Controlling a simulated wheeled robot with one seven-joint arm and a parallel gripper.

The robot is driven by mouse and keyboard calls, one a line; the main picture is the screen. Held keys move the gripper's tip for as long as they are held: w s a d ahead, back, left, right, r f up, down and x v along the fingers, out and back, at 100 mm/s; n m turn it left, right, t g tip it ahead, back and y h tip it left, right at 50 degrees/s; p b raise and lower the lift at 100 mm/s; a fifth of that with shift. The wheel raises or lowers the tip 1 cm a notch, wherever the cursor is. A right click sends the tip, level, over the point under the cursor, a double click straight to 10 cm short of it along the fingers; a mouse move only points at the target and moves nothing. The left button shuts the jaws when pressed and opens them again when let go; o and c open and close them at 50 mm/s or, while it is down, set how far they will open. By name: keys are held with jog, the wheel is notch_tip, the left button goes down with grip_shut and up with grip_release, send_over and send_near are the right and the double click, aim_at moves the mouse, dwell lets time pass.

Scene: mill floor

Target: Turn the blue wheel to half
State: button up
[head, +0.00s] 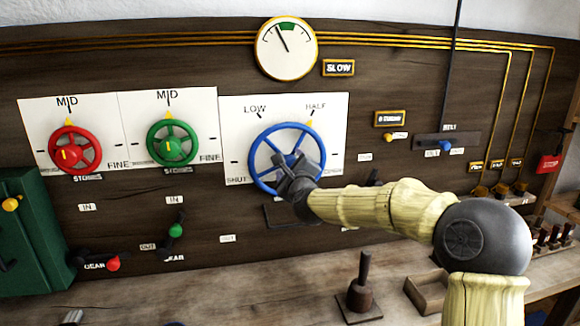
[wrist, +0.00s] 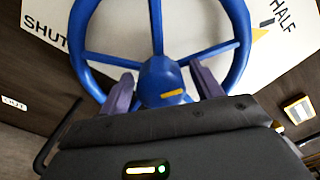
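The blue wheel (head: 259,142) sits on a white dial plate marked SHUT, LOW, HALF and OPEN. Its yellow pointer (head: 308,123) on the rim lies at the HALF mark, upper right; in the wrist view the pointer (wrist: 261,33) is also beside the HALF label. My gripper (head: 291,166) is at the wheel's centre. In the wrist view its two fingers flank the blue hub (wrist: 160,78) closely, one on each side, and look shut on it.
A red wheel (head: 54,149) and a green wheel (head: 151,143) are to the left, both under MID. A round gauge (head: 286,48) hangs above, beside a SLOW sign (head: 338,68). A wooden bench (head: 235,288) with a dark upright handle (head: 363,290) lies below.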

jog(key=b+v, duration=0.1)
jog(key=v, duration=1.6)
jog(key=shift+s, duration=0.3)
